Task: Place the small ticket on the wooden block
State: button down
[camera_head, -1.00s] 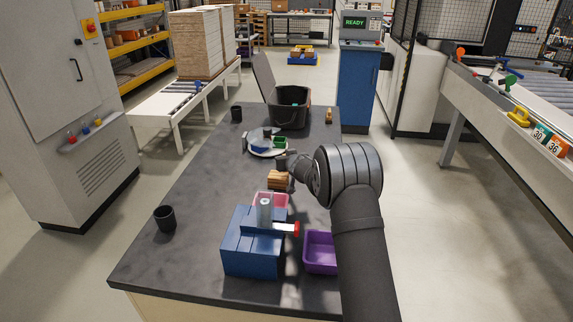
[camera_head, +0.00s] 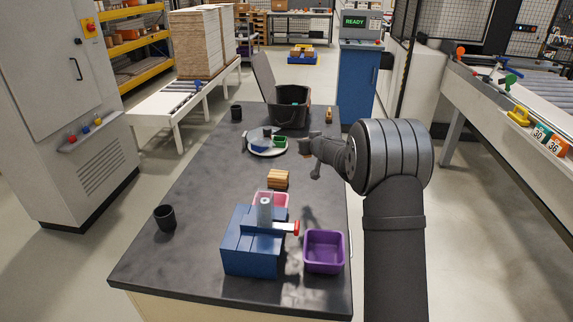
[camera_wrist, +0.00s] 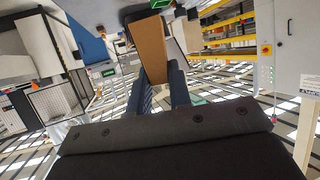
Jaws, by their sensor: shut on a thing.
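My gripper (camera_head: 308,147) is raised over the right side of the dark table, above and to the right of the wooden block. It is shut on a tan rectangular piece (camera_wrist: 151,48), which sits between the two fingers in the wrist view. I cannot tell whether this piece is the small ticket; no printing shows on it. The wooden block (camera_head: 278,179), light brown with grooves or layers, rests on the table behind the blue machine. Nothing is clearly seen lying on it. My gripper is apart from the block.
A blue machine (camera_head: 250,246) with a red-tipped lever and a purple bin (camera_head: 324,252) stand at the front. A round plate (camera_head: 267,151) with small coloured items, a black bin (camera_head: 290,112) and a dark cup (camera_head: 165,217) are also on the table. The left-centre tabletop is clear.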

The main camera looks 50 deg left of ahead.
jog(key=shift+s+a+f, duration=0.95)
jog(key=shift+a+f, duration=0.65)
jog(key=shift+f, duration=0.2)
jog(key=shift+s+a+f, duration=0.95)
jog(key=shift+a+f, duration=0.6)
jog(key=shift+f, duration=0.3)
jog(key=shift+s+a+f, duration=0.95)
jog(key=shift+a+f, duration=0.65)
jog(key=shift+f, duration=0.2)
jog(key=shift+f, duration=0.1)
jog(key=c, duration=1.3)
grip_release()
jog(key=shift+s+d+r, duration=0.1)
jog(key=shift+d+r, duration=0.1)
jog(key=shift+r, duration=0.05)
jog(key=shift+v, duration=3.55)
jog(key=shift+f, duration=0.1)
